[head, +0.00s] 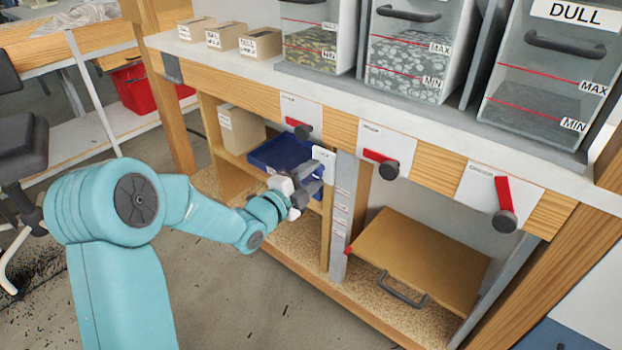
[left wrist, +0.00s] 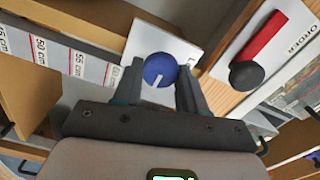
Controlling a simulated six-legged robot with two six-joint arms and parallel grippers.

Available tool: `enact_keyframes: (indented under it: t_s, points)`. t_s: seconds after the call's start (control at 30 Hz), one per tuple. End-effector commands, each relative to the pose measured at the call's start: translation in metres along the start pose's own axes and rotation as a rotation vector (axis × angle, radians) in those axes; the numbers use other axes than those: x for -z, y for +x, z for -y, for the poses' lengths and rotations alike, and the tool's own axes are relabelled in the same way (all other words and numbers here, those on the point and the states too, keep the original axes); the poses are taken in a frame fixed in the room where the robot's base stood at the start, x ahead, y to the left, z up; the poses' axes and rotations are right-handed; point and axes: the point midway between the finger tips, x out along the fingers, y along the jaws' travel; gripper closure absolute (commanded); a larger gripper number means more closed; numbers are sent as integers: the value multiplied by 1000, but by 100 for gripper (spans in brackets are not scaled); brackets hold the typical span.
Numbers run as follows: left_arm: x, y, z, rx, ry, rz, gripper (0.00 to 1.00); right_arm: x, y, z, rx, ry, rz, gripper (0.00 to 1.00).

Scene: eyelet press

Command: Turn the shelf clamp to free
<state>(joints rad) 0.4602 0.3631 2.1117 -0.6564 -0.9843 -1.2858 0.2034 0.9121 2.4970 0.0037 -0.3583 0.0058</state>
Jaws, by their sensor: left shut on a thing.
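The shelf clamp shows in the left wrist view as a round blue knob (left wrist: 160,71) with a white pointer line, in front of a white plate (left wrist: 147,42). The pointer line runs from the knob's middle toward its lower left edge in that view. My left gripper (head: 303,186) is at the knob, with one finger on each side of it; in the left wrist view the gripper (left wrist: 160,82) is shut on the knob. In the head view the gripper hides the knob, and the white plate (head: 323,158) shows just behind it. My right gripper is in neither view.
A grey post with scale marks (head: 340,215) stands beside the plate. A tan shelf board (head: 420,260) with a handle is at right. Three red levers (head: 380,163) line the front rail. A blue tray (head: 280,153) lies behind the gripper. Clear bins stand above.

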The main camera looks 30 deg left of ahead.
Motion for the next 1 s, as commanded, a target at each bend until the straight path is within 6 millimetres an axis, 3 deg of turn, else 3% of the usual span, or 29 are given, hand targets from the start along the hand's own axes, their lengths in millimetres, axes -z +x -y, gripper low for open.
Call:
enact_keyframes:
  t_s: [0.2, 0.23, 0.3, 0.67, 0.77, 1.0]
  points:
    - [0, 0, 0, -1, 2, -1, 89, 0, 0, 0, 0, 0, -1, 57]
    - [0, 0, 0, -1, 2, -1, 56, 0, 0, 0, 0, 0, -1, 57]
    - [0, 0, 0, -1, 2, -1, 33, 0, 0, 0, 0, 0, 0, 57]
    - [0, -4, 0, -1, 0, 1, 33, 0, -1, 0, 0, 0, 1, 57]
    - [-1, -18, 1, -1, 0, 3, 33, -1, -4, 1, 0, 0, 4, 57]
    - [-2, -79, 2, -2, -1, 6, 33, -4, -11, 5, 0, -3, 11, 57]
